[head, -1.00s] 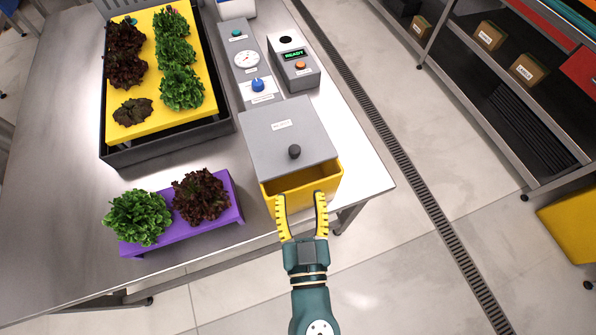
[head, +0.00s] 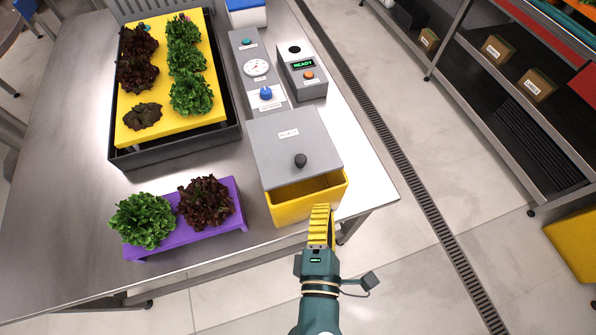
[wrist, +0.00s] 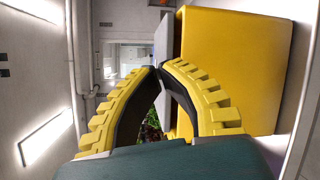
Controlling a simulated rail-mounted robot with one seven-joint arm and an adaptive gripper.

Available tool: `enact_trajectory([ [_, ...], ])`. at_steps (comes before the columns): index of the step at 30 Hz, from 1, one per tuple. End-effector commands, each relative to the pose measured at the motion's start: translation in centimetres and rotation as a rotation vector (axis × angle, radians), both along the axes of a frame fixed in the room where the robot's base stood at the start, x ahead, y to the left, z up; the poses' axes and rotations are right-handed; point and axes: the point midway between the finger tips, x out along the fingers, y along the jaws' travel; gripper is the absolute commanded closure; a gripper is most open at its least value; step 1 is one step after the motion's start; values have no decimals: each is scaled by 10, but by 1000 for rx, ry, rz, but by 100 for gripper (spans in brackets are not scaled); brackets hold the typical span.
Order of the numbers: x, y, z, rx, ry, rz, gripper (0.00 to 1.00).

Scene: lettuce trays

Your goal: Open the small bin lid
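The small bin (head: 290,209) is a yellow box at the table's front right corner. Its grey lid (head: 285,140), with a label and a dark round knob (head: 300,160), covers most of the top. A strip of the bin's inside shows along the front edge. My gripper (head: 321,207) is just in front of the bin, turned edge-on in the head view. In the wrist view its yellow, black-lined fingers (wrist: 159,67) meet at the tips with nothing visible held. The bin's yellow wall (wrist: 230,65) fills the right there, and the lid (wrist: 161,40) shows as a thin grey edge beyond the tips.
A purple stand (head: 192,232) with two lettuces is left of the bin. A black tray (head: 175,152) with a yellow lettuce board is behind it. A gauge panel (head: 245,43) and a READY box (head: 311,84) stand behind the bin. Floor is free in front.

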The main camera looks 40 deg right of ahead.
Motion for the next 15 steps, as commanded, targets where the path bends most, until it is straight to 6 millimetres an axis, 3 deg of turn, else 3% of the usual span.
enact_trajectory([
  [9,-13,15,10,-598,797,170,100],
  [12,-14,33,21,-743,968,279,100],
  [15,-11,59,35,-766,944,370,100],
])
